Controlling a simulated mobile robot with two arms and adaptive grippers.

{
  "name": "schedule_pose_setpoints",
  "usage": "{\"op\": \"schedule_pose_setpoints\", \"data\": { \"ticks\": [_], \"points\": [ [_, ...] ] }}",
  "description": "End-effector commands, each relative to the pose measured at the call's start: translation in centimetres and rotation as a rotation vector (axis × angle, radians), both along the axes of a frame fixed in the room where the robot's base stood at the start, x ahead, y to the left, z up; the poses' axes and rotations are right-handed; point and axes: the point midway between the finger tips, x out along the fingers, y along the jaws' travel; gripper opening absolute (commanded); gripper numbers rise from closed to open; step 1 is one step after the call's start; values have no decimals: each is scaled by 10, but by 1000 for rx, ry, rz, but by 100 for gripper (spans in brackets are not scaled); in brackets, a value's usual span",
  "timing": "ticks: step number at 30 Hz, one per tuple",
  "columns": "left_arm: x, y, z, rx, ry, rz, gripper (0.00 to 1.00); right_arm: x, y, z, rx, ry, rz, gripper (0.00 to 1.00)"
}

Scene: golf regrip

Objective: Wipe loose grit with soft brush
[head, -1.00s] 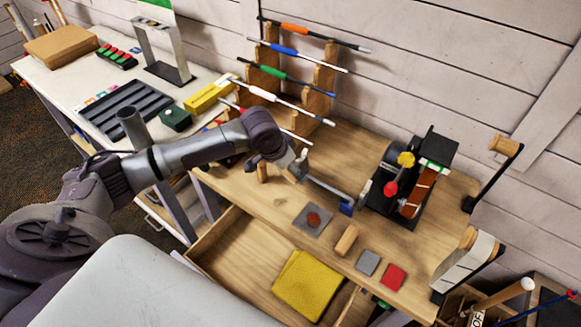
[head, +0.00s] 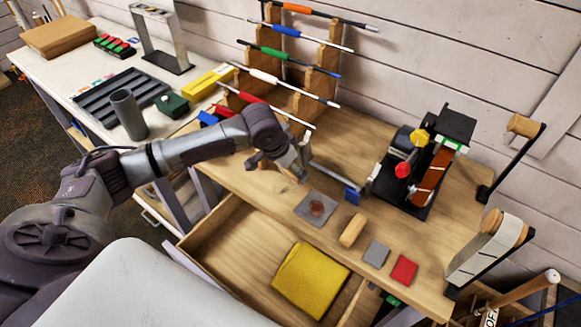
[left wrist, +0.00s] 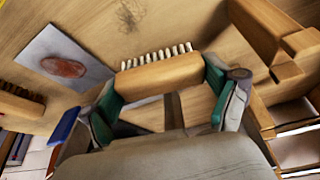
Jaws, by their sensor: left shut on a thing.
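My left gripper (left wrist: 165,95) is shut on a wooden brush (left wrist: 165,74) with pale bristles, held across the fingers in the left wrist view. In the head view the left gripper (head: 298,172) is above the bench (head: 232,180), left of the grey plate; the brush is hard to make out there. The grey plate (left wrist: 90,50) carries a reddish-brown round patch (left wrist: 63,67); the patch also shows in the head view (head: 317,208). A dark speckled smudge (left wrist: 130,15) lies on the wood beyond the brush; I cannot tell if it is grit. My right gripper is not in view.
A second wooden brush (head: 352,230) with dark bristles, a grey square (head: 376,254) and a red square (head: 404,270) lie right of the plate. An open drawer (head: 225,238) holds a yellow cloth (head: 310,281). A club rack (head: 318,85) and a black device (head: 405,195) stand behind.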

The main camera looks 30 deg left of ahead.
Motion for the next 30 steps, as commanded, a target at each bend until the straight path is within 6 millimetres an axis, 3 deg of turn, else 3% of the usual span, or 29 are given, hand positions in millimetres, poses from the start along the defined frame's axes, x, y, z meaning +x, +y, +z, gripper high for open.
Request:
{"op": "schedule_pose_setpoints", "data": {
  "ticks": [30],
  "points": [
    [0, 0, -12, 0, 0, 0, 47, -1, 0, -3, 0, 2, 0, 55]
  ]
}}
